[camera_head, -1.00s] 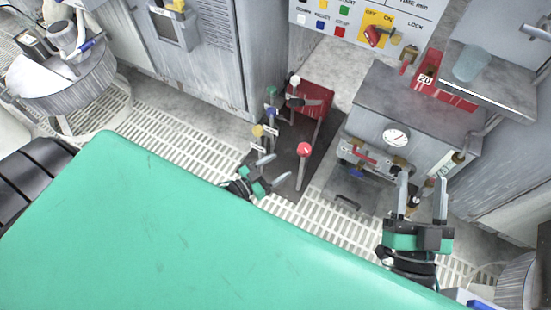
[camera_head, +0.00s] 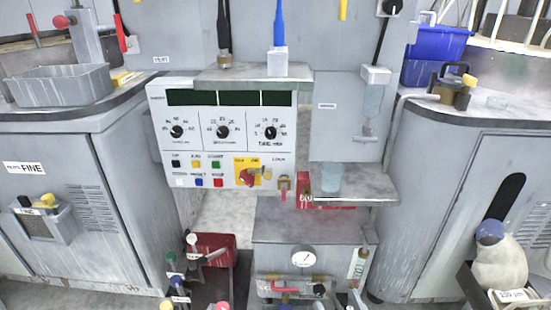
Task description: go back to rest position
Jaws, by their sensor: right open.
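My right gripper (camera_head: 357,299) shows only as a small bit of its fingertips at the bottom edge, in front of the grey box with the gauge. It is open, and no object shows between its fingers. The rest of that gripper and its arm are below the picture. My left gripper is out of view.
A control panel (camera_head: 222,145) with dials and coloured buttons stands in the middle. Below are a grey box (camera_head: 290,222) with a gauge and coloured-knob levers (camera_head: 176,281). Cabinets flank both sides (camera_head: 120,205). A small shelf (camera_head: 345,190) holds a translucent cup (camera_head: 331,177).

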